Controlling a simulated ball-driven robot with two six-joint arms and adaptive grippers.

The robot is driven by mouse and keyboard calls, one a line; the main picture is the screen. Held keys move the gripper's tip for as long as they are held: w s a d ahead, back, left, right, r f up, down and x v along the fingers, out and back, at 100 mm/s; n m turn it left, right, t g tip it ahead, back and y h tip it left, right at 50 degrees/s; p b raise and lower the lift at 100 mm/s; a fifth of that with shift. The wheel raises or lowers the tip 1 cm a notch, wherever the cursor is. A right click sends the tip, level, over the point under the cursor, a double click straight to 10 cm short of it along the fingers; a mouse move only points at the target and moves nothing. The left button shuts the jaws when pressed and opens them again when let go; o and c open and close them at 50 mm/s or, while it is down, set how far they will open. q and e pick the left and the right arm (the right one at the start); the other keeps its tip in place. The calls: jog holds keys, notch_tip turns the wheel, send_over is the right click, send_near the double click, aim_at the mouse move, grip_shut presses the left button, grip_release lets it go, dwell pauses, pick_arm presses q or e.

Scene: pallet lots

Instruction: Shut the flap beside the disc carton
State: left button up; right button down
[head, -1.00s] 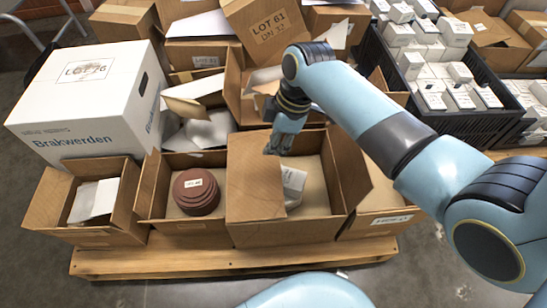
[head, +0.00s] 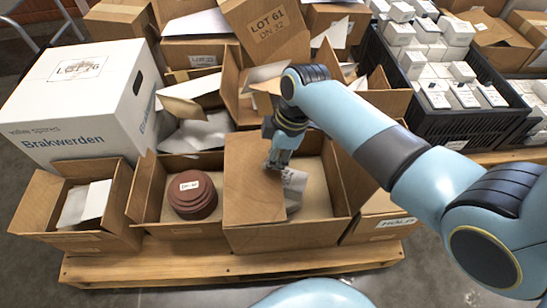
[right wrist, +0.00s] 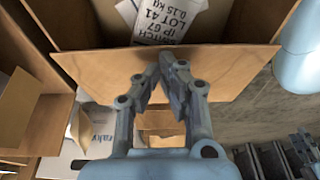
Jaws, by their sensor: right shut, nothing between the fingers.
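The disc carton (head: 188,233) stands open near the front of the pallet, with a stack of dark red discs (head: 192,193) inside. Right of it is a larger carton (head: 290,236). Its broad brown flap (head: 251,180) is on the side beside the disc carton and hides the left part of the opening. The flap also shows in the right wrist view (right wrist: 100,72). My right gripper (head: 276,163) is shut and empty at the flap's right edge; in the right wrist view its fingertips (right wrist: 168,62) overlap the flap. I cannot tell whether they touch. My left gripper is out of view.
A grey-white labelled packet (head: 293,188) lies in the larger carton. A small open carton (head: 80,240) stands at the left, before a tall white box (head: 85,105). More cartons crowd behind. A black crate (head: 452,126) of white boxes is at the right.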

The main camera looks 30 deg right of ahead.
jog(key=shift+s+d+f, duration=0.1)
jog(key=shift+d+f, duration=0.05)
jog(key=shift+f, duration=0.5)
jog(key=shift+s+d+f, duration=0.1)
jog(key=shift+f, duration=0.5)
jog(key=shift+w+r+p, duration=0.1)
jog(key=shift+r+p, duration=0.95)
notch_tip(320, 180, up, 5)
jog(key=p, duration=0.5)
pick_arm(q)
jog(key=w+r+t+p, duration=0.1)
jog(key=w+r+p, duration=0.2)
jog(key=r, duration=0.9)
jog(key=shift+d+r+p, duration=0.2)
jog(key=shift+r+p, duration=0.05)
jog(key=shift+p, duration=0.15)
pick_arm(e)
jog(key=d+v, duration=0.1)
jog(key=v, duration=0.7)
jog(key=shift+s, duration=0.4)
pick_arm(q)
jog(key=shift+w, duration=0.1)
pick_arm(e)
jog(key=shift+d, duration=0.1)
